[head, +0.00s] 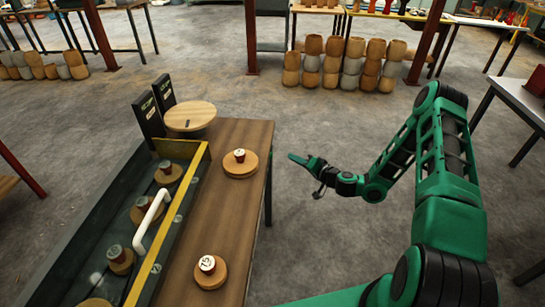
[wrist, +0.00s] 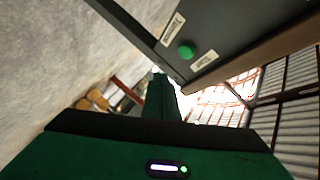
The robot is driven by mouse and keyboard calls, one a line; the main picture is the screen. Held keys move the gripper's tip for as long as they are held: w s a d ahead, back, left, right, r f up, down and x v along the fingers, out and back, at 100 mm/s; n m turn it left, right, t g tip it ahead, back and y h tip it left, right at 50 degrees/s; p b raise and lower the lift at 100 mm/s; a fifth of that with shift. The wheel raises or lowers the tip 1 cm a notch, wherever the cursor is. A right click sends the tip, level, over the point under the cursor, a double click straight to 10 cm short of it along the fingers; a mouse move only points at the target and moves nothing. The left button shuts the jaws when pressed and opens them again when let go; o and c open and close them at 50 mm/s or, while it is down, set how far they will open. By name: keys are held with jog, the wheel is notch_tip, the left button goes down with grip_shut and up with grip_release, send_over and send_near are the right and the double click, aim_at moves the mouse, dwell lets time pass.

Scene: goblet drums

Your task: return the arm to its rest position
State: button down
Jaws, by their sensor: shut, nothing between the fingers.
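My green arm reaches in from the right side of the head view, bent at the elbow over the floor. My gripper (head: 297,159) points left, to the right of the wooden table (head: 231,214) and clear of it. It is shut and I see nothing held in it. In the wrist view my gripper (wrist: 161,88) shows as a green shape ahead of the camera. A dark panel with a green round button (wrist: 186,51) and white labels is close above it there.
On the table are two wooden discs with small labelled pieces (head: 240,163) (head: 209,273) and a round wooden-topped stand (head: 191,115). A dark tray with a yellow edge (head: 177,214) and white handle (head: 151,219) lies left. Stacked drums (head: 333,64) stand behind. Floor around my gripper is clear.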

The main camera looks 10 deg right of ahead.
dwell(0.3)
jog(key=s+a+r+n+g+y, duration=0.1)
jog(key=s+r+n+g, duration=0.5)
jog(key=s+r, duration=0.1)
jog(key=s+d+r+g+h, duration=0.2)
jog(key=s+d+r+h, duration=0.1)
jog(key=s+d+r, duration=0.4)
jog(key=s+d+r+g+h, duration=0.3)
jog(key=s+d+r, duration=0.15)
jog(key=s, duration=0.45)
jog(key=s+d+r+m+g, duration=0.1)
jog(key=s+r+m, duration=0.1)
jog(key=s, duration=0.6)
jog(key=s+d+r+m+g+h, duration=0.1)
jog(key=s+d+r+m, duration=0.1)
jog(key=s+r, duration=0.3)
jog(key=s+d+r+m+h, duration=0.1)
jog(key=s+r, duration=0.3)
jog(key=s, duration=0.8)
jog(key=shift+d+r+m+g, duration=0.15)
jog(key=shift+r+m+g, duration=0.2)
jog(key=shift+m, duration=0.35)
jog(key=shift+w+f, duration=0.1)
